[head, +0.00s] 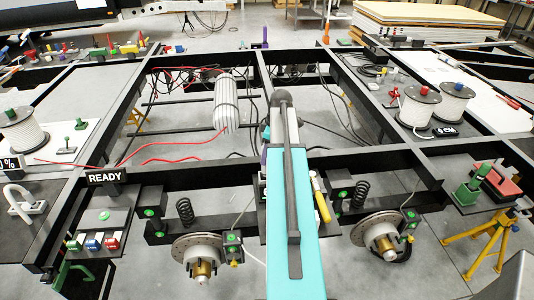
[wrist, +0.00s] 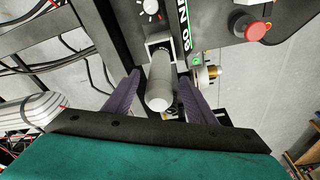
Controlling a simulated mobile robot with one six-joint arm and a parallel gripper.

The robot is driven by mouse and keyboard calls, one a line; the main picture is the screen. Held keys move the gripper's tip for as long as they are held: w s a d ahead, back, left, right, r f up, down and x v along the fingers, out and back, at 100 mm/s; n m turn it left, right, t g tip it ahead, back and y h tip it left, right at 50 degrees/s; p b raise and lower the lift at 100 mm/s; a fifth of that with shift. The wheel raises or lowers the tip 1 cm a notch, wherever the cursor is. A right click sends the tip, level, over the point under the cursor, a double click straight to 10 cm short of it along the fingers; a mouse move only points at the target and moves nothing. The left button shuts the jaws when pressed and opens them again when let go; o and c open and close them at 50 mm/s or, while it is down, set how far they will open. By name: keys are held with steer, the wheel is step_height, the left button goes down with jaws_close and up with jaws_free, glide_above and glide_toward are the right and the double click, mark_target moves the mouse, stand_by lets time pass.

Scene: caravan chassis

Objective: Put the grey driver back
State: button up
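In the wrist view a light grey cylinder with a rounded end, which looks like the grey driver's handle (wrist: 160,85), points toward the camera. Its far end meets a pale square holder (wrist: 158,41) on a dark panel; how deep it sits is hidden. My gripper (wrist: 159,76) has its two purple fingers on either side of the handle, with a visible gap on each side. It looks open, around the handle and not pressed on it. In the head view my turquoise arm covers most of this spot, and the driver cannot be made out there.
The dark panel also carries a dial (wrist: 151,7) and a red button (wrist: 255,31).

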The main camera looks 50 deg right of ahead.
steer(key=shift+r, duration=0.1)
stand_by(0.3)
step_height(320, 180, up, 13)
steer(key=s+d+b, duration=0.1)
steer(key=s+b, duration=0.1)
steer(key=b, duration=0.1)
steer(key=shift+s+d, duration=0.15)
steer(key=shift+s, duration=0.05)
stand_by(0.4)
steer(key=shift+r, duration=0.1)
stand_by(0.7)
